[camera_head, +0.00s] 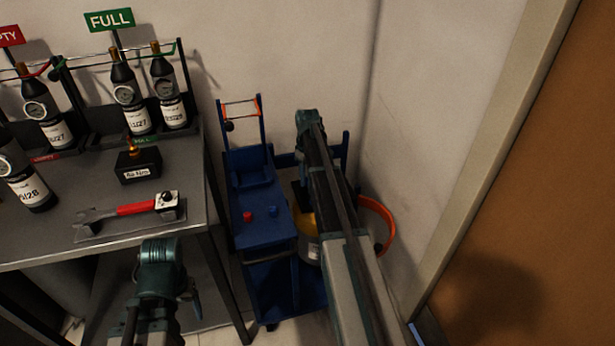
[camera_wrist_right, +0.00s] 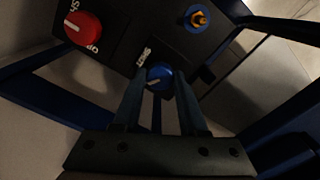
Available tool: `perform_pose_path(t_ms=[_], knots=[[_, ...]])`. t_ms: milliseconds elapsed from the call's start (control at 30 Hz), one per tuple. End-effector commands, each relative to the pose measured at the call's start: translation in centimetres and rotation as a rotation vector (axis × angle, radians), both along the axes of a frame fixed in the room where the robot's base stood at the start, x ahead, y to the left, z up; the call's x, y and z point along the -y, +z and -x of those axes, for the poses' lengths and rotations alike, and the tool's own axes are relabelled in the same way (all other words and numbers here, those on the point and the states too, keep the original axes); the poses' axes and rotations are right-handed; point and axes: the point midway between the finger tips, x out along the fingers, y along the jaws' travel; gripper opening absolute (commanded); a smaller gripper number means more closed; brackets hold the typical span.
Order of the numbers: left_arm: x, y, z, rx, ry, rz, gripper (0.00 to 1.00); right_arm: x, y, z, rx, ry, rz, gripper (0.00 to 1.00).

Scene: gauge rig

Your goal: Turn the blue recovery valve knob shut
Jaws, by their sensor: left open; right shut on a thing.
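The blue knob (camera_wrist_right: 159,76) shows in the right wrist view on a dark panel (camera_wrist_right: 120,62). Its white pointer line slants toward the lower left, and a small white label, too unclear to read surely, sits just above it. My right gripper (camera_wrist_right: 158,88) is shut on this blue knob, one finger at each side.
A red knob (camera_wrist_right: 83,28) and a brass fitting (camera_wrist_right: 198,18) are beside the blue knob. A blue cart (camera_head: 263,235) stands by the wall, with an orange hose (camera_head: 385,222) to its right. The grey bench (camera_head: 195,215) holds bottles, a black block (camera_head: 138,165) and a red-handled wrench (camera_head: 135,208).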

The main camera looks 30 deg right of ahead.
Motion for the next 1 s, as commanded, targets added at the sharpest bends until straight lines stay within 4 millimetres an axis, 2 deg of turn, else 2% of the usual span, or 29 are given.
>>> perform_pose_path(t_ms=[600, 1000], knots=[[0.00, 0.00, 0.00, 0.000, 0.000, 0.000, 0.72, -0.03, 0.00, 0.00, 0.000, -0.582, 0.000, 0.00], [0.00, 0.00, 0.00, 0.000, 0.000, 0.000, 0.72, -0.03, 0.00, -0.01, 0.000, -0.876, 0.000, 0.00]])
